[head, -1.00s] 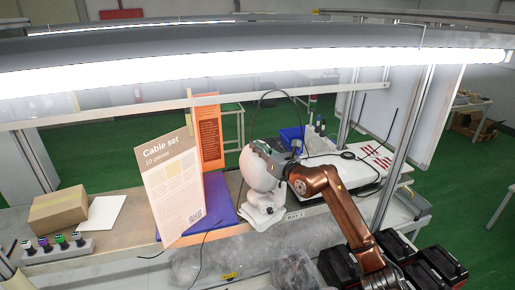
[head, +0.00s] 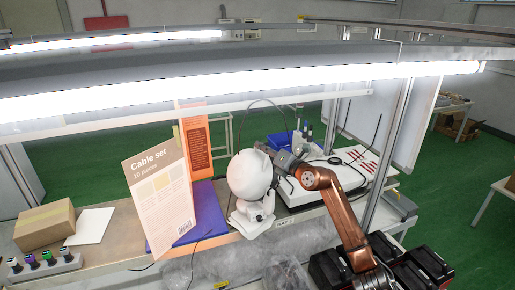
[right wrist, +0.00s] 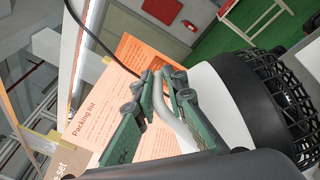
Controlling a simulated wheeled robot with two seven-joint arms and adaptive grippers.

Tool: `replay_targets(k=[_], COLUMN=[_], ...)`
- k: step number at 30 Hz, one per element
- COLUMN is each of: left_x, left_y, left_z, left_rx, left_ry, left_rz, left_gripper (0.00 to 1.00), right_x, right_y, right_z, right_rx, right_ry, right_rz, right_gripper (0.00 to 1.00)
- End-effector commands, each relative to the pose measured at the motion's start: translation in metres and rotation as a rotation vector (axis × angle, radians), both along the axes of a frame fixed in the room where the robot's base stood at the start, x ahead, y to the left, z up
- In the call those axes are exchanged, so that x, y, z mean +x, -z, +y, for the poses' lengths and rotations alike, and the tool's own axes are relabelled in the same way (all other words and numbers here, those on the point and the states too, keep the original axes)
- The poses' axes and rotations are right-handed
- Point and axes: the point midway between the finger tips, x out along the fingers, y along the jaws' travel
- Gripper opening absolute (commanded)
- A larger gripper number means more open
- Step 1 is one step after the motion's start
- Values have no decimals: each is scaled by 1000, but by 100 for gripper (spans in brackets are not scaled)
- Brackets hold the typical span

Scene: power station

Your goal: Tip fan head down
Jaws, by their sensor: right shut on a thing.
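The white fan (head: 249,176) stands on its white base (head: 252,222) on the bench, with its rounded head on top. My right gripper (head: 272,152) is at the upper right of the head; its fingers are mostly hidden there. In the right wrist view my right gripper (right wrist: 158,82) has its green fingers on both sides of a grey curved handle (right wrist: 163,108), shut on it. The fan's white shell (right wrist: 214,104) and black grille (right wrist: 288,98) lie beside the fingers. I cannot tell the head's exact tilt. My left gripper is not in view.
A Cable set board (head: 160,205) stands just left of the fan, before an orange packing list (head: 196,150) and blue mat (head: 207,218). A blue bin (head: 279,141) is behind. A cardboard box (head: 44,224) and knob panel (head: 40,264) are far left. A lamp crosses above.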

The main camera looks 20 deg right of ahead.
Motion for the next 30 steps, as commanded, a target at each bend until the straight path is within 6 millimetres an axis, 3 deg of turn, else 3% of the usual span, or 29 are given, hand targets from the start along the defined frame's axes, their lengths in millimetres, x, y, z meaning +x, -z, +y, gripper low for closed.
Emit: replay_targets(k=[20, 21, 27, 30], left_x=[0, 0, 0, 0], left_y=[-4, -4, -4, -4], left_z=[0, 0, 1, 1], left_rx=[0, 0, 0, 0], left_ry=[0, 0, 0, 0], left_rz=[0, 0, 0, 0], left_gripper=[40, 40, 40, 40], right_x=[3, 3, 3, 3], right_y=[1, 1, 2, 2], right_z=[-10, -10, -10, -10], right_rx=[68, 68, 66, 66], right_ry=[1, 1, 1, 1], right_rz=[23, 23, 23, 23], right_gripper=[0, 13, 26, 26])
